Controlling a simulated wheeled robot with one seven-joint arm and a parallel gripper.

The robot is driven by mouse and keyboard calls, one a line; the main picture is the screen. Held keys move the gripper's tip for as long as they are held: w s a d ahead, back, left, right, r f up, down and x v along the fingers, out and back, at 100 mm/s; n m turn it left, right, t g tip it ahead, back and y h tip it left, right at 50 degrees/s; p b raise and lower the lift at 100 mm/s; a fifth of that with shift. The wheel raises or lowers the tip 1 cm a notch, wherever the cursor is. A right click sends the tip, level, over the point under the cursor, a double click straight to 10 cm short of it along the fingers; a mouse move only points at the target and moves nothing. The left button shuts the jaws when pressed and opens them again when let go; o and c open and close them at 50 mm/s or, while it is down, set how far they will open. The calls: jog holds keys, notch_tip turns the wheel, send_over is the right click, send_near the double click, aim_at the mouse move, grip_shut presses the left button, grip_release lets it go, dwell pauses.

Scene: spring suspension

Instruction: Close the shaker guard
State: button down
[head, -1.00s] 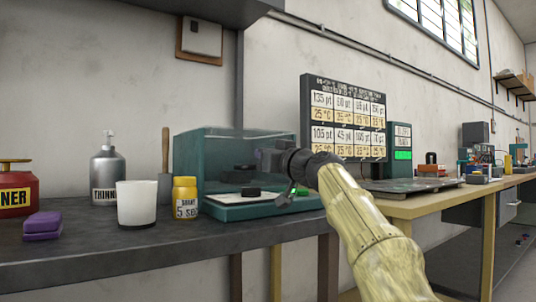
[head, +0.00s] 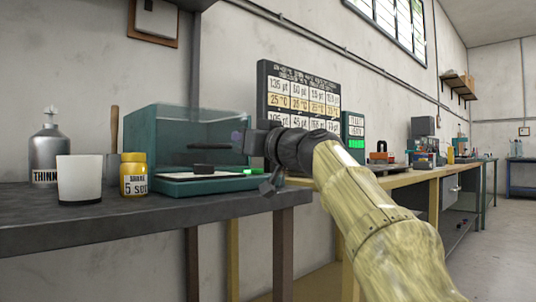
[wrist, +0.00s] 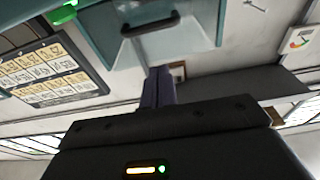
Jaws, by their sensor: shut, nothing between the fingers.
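The shaker is a teal box (head: 140,150) on the dark bench, with a clear guard (head: 195,120) over it. A dark handle (head: 207,146) shows at the guard; how far the guard stands open I cannot tell. In the wrist view, the shut fingers (wrist: 158,86) point toward the teal clear panel with the black handle (wrist: 150,26); contact is not visible.
A yellow jar (head: 133,175), a white cup (head: 79,180) and a thinner bottle (head: 49,155) stand left of the shaker. A chart board (head: 298,95) and a teal display unit (head: 353,135) stand behind my arm. A wooden bench runs right.

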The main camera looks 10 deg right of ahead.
jog(key=v, duration=0.8)
jog(key=shift+a, duration=0.1)
